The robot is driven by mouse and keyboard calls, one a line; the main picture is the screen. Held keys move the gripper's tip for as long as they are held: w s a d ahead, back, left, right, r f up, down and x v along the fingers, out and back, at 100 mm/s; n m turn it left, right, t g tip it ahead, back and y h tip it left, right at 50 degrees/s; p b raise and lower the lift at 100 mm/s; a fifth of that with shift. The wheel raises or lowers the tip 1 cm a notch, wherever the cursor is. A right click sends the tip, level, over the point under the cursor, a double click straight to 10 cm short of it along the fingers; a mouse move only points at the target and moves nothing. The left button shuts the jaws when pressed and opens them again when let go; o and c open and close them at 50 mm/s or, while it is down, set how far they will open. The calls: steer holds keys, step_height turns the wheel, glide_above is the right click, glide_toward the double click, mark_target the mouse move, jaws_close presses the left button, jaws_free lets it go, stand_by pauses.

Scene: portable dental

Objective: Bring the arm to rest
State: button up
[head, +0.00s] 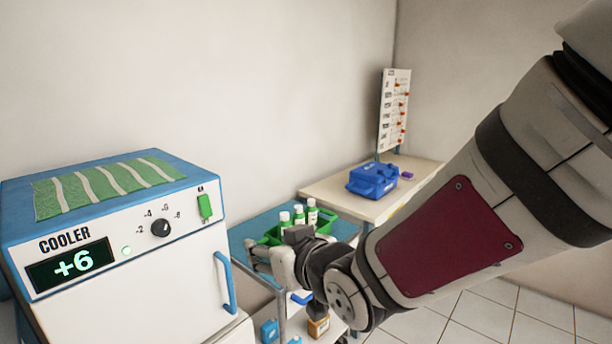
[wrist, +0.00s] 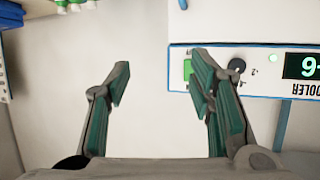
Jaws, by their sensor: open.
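My gripper (head: 257,252) is to the right of the cooler's upper front in the head view, partly hidden behind my own arm links. In the wrist view my gripper (wrist: 161,70) is open, with its two green-padded fingers spread and nothing between them. My arm reaches in from the upper right of the head view across the front of the carts.
The white and blue cooler (head: 150,285) stands at left, its display reading +6; the wrist view shows its panel upside down (wrist: 262,72). A green tray of bottles (head: 270,236) is close behind the gripper. A blue case (head: 373,180) sits on a beige table (head: 330,190).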

steer(key=s+d+r+m+g+h, duration=0.1)
steer(key=s+d+m+g+h, duration=0.2)
steer(key=d, duration=0.6)
steer(key=s+d+r+m+h, duration=0.1)
steer(key=s+d+h, duration=0.2)
steer(key=s+d, duration=0.5)
steer(key=s+d+m+g, duration=0.1)
steer(key=s+d+g, duration=0.1)
steer(key=s+d, duration=0.2)
steer(key=s+d+m+g+h+p, duration=0.1)
steer(key=s+d, duration=0.3)
steer(key=s, duration=0.4)
steer(key=shift+s+d+r+m+g, duration=0.15)
steer(key=shift+s+d+m+g, duration=0.2)
steer(key=shift+g, duration=0.25)
